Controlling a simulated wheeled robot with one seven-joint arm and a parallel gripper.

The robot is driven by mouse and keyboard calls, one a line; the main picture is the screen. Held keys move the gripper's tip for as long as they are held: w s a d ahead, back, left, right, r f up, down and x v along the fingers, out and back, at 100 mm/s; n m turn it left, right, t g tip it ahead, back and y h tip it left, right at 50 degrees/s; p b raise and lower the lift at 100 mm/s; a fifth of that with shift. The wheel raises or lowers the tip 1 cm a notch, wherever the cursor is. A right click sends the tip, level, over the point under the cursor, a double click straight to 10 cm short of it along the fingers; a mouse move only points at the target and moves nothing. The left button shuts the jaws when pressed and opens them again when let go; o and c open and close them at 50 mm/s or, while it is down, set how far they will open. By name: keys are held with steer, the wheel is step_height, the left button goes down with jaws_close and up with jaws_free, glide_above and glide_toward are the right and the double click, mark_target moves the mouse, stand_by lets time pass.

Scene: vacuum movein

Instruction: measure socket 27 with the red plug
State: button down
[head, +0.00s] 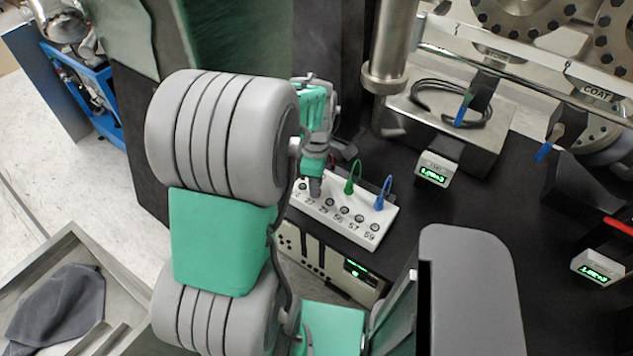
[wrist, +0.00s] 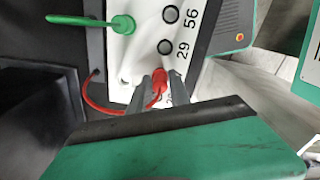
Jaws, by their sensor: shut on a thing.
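My gripper (head: 315,186) is over the left end of a white socket panel (head: 384,226), pointing down. In the wrist view my gripper (wrist: 160,92) has its two grey fingers closed around the red plug (wrist: 160,77). A red cable (wrist: 103,109) curves from the plug to a dark surface. The plug is in line with sockets 56 (wrist: 170,14) and 29 (wrist: 165,46), one place beyond 29, where a partly hidden label shows. Whether its tip is inside socket 27 or just above it cannot be told. In the head view my gripper hides the plug.
A green plug (head: 351,183) and a blue plug (head: 380,200) stand along the panel's far side. A beige box with a green display (head: 357,270) is at the panel's front. A small meter (head: 434,171) and a metal column (head: 388,50) stand behind on the black bench.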

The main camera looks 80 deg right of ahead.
steer(key=shift+f, duration=0.45)
steer(key=c, duration=1.1)
jaws_free()
steer(key=shift+r+b, duration=0.1)
steer(key=shift+b, duration=0.2)
step_height(320, 180, up, 8)
steer(key=shift+f+b, duration=0.15)
steer(key=shift+b, duration=0.35)
